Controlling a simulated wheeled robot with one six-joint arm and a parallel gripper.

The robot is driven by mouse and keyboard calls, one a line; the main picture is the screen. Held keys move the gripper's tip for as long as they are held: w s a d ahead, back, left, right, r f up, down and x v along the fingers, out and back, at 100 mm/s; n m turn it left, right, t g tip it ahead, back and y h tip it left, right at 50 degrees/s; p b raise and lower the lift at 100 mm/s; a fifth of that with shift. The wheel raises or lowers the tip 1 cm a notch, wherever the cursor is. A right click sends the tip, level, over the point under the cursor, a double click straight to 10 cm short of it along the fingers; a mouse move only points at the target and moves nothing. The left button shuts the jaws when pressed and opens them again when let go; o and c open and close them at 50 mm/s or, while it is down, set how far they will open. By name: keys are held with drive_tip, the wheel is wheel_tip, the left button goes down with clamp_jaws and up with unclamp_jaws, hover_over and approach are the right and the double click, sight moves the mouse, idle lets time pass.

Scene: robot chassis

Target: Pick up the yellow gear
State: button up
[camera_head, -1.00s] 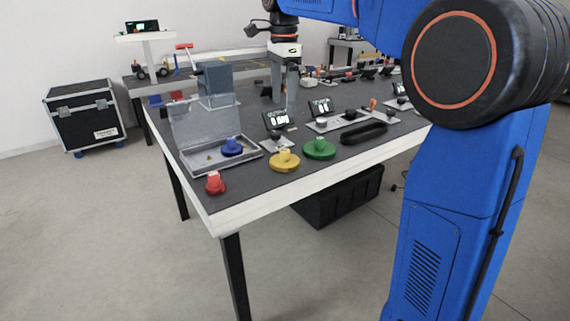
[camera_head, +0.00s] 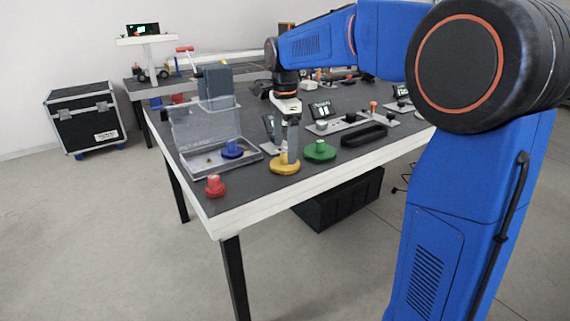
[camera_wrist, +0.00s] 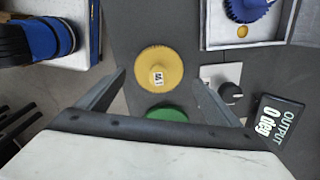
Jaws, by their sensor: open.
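The yellow gear (camera_head: 284,167) lies flat near the front edge of the dark table (camera_head: 262,188). In the wrist view the yellow gear (camera_wrist: 159,68) shows whole, with a small hub and a white label on top. My gripper (camera_head: 286,154) hangs down just above it in the head view and hides part of its hub. In the wrist view my gripper (camera_wrist: 160,78) has its two fingers wide apart, one on each side of the gear's lower part. It is open and empty. Whether the fingers reach down to the gear's height I cannot tell.
A green gear (camera_head: 319,150) lies close to the right, partly hidden in the wrist view (camera_wrist: 167,115). A red gear (camera_head: 215,186) is to the left. A blue gear (camera_head: 232,149) lies in the clear, open-lidded box (camera_head: 196,170). A display (camera_wrist: 280,122) stands nearby.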

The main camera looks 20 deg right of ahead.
sight(285, 152)
drive_tip(key=shift+s+f, duration=0.15)
drive_tip(key=shift+f, duration=1.8)
drive_tip(key=shift+c, duration=0.2)
drive_tip(key=c, duration=1.1)
drive_tip(key=shift+c, duration=0.2)
drive_tip(key=shift+r, duration=0.15)
